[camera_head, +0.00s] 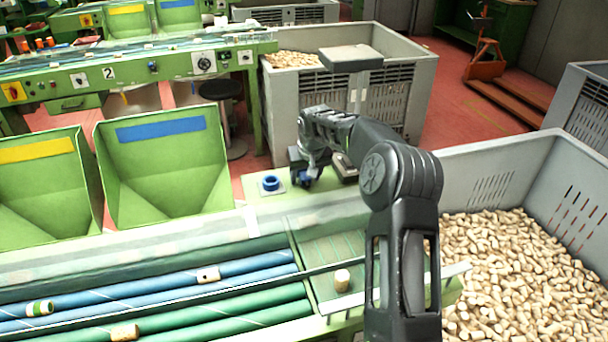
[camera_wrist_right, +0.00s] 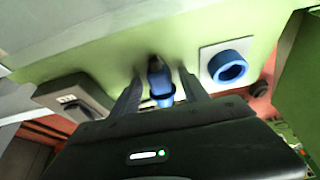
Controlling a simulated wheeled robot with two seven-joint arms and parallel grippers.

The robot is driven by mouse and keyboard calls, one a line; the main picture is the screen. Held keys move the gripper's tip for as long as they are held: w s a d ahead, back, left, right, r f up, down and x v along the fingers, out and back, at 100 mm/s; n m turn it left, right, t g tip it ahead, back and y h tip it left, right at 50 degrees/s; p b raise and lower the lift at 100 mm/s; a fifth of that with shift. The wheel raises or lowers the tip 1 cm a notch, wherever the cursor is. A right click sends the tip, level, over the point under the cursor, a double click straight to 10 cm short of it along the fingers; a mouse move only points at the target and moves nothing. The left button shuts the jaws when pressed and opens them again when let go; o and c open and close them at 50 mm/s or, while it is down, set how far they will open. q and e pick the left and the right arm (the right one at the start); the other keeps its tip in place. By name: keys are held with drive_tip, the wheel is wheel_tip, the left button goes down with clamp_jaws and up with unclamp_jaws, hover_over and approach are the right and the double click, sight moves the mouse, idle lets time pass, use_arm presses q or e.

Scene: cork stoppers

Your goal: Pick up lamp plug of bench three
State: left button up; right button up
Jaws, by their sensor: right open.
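The lamp plug (camera_wrist_right: 161,84) is blue with a dark tip and shows in the right wrist view between the two fingers of my right gripper (camera_wrist_right: 160,78). The fingers are apart, one on each side of the plug, and I see no clear contact. In the head view my right gripper (camera_head: 303,170) is over the far end of the green bench, and a bit of blue plug shows under it. A round blue socket (camera_head: 271,183) on a pale plate is just left of the gripper; it also shows in the wrist view (camera_wrist_right: 228,67). My left gripper is not in view.
A dark box with a switch (camera_wrist_right: 72,103) sits on the other side of the plug from the socket. Blue and green rollers (camera_head: 150,300) carry a few corks. A grey crate of corks (camera_head: 490,160) stands right; another (camera_head: 400,65) stands behind the bench end.

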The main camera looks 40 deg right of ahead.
drive_tip(key=shift+c, duration=0.3)
clamp_jaws()
idle(0.6)
